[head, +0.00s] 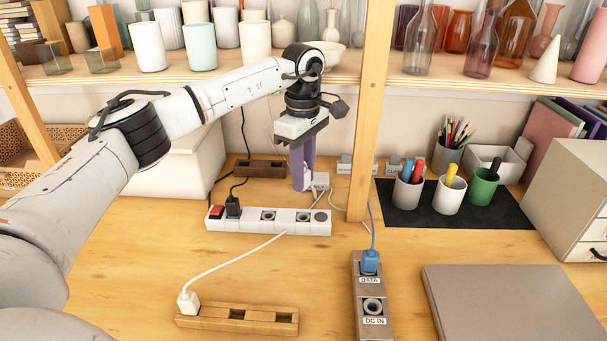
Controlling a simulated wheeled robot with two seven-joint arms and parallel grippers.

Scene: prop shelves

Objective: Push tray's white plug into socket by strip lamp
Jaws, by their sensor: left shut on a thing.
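My left gripper (300,187) has purple fingers pointing down, just behind the right part of the white power strip (252,223). It is shut on a white plug (319,181) that is partly hidden by the fingers, with a pale cord trailing down right. The strip has a red square (216,212) at its left end, a black plug (233,206) beside it, open sockets (268,215) further right and a dark round spot (321,216) at the right end. Another white plug (188,302) stands in the left end of the wooden tray (237,323). My right gripper is not in view.
A dark tray (260,168) lies behind the strip. A wooden post (369,130) stands close right of the gripper. A grey block with a blue plug (370,262) is at front right. Pen cups (408,192) stand on a black mat. A shelf hangs above.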

